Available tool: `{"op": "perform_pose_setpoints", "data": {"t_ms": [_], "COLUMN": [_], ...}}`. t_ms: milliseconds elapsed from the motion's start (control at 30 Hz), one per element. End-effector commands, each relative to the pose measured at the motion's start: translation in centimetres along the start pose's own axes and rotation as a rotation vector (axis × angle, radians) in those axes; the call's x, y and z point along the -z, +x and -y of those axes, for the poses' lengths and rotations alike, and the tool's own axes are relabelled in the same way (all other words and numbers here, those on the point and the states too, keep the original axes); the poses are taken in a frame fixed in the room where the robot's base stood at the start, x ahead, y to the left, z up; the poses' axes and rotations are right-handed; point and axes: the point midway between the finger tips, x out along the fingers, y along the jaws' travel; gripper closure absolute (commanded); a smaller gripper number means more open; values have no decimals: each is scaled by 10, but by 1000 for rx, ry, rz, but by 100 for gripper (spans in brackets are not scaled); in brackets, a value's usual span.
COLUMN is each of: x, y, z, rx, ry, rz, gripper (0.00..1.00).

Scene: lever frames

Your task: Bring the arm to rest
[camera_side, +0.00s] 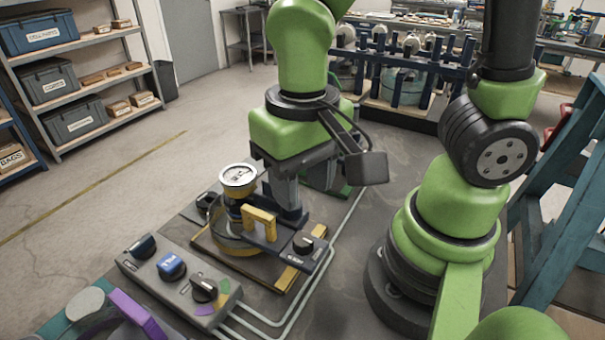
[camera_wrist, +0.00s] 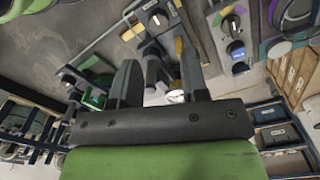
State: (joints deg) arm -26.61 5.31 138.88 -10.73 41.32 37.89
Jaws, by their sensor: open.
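In the side view, my arm reaches down from above and my gripper (camera_side: 288,208) points at the table beside a round gauge (camera_side: 238,178) on a yellow-banded base. A yellow bracket (camera_side: 260,222) stands just left of the fingers, and a box with a black knob (camera_side: 303,243) lies in front of them. In the wrist view, my gripper (camera_wrist: 161,72) shows two grey fingers set apart, with parts of the fixture visible between them. I see nothing held. Whether a finger touches the fixture cannot be told.
A grey control box (camera_side: 180,283) with several knobs, including a blue one (camera_side: 171,265), stands at the front left. A purple part (camera_side: 140,315) is at the bottom edge. Pipes (camera_side: 340,235) run along the table. A shelf with bins (camera_side: 75,80) stands back left, beyond open floor.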

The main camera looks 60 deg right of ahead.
Motion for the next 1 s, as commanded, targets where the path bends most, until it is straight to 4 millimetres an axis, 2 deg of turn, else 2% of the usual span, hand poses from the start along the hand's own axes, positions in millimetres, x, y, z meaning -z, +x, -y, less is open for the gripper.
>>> {"op": "perform_pose_setpoints", "data": {"t_ms": [467, 567, 733, 900, 1000], "x": [1, 5, 12, 9, 4], "y": [-8, -21, -63, -99, -113], "z": [-1, -5, -24, -46, -54], "rx": [11, 62, 215, 331, 366], "ry": [3, 11, 19, 6, -7], "rz": [-6, -39, -176, -353, -441], "gripper": [59, 59, 59, 59, 59]}}
